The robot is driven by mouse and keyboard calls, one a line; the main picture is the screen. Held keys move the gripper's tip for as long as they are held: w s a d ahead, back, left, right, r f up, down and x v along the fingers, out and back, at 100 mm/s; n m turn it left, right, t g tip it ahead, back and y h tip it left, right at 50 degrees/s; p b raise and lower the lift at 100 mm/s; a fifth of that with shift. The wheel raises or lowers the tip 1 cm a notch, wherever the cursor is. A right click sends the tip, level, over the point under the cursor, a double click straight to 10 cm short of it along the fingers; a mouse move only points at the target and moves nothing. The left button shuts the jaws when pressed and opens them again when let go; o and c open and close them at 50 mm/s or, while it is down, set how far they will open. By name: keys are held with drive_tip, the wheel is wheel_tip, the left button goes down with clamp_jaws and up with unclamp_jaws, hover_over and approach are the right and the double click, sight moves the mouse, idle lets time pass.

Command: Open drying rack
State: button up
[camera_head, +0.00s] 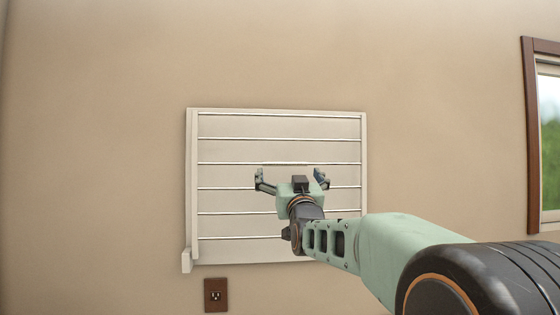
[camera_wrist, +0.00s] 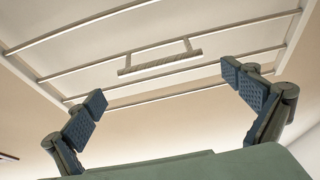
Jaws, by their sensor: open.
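The white drying rack (camera_head: 225,125) is on the beige wall in the head view, with several thin horizontal rods across its frame. It looks folded flat against the wall. My gripper (camera_head: 291,177) is in front of the rack, right of its middle, with its fingers spread wide and nothing between them. In the wrist view, my gripper (camera_wrist: 170,100) is open, and the rack's rods (camera_wrist: 60,75) show above and between the fingers. A short bar handle (camera_wrist: 160,65) hangs from a rod there, apart from both fingers. My gripper hides part of the rack's lower middle in the head view.
A brown power outlet (camera_head: 215,295) is on the wall below the rack. A brown-framed window (camera_head: 531,130) is at the far right. The wall around the rack's left side and top is bare.

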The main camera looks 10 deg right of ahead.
sight(285, 165)
drive_tip(key=shift+p+x, duration=1.2)
drive_tip(key=shift+x, duration=2.3)
drive_tip(key=shift+c, duration=0.4)
drive_tip(key=shift+f, duration=0.1)
drive_tip(key=c, duration=1.3)
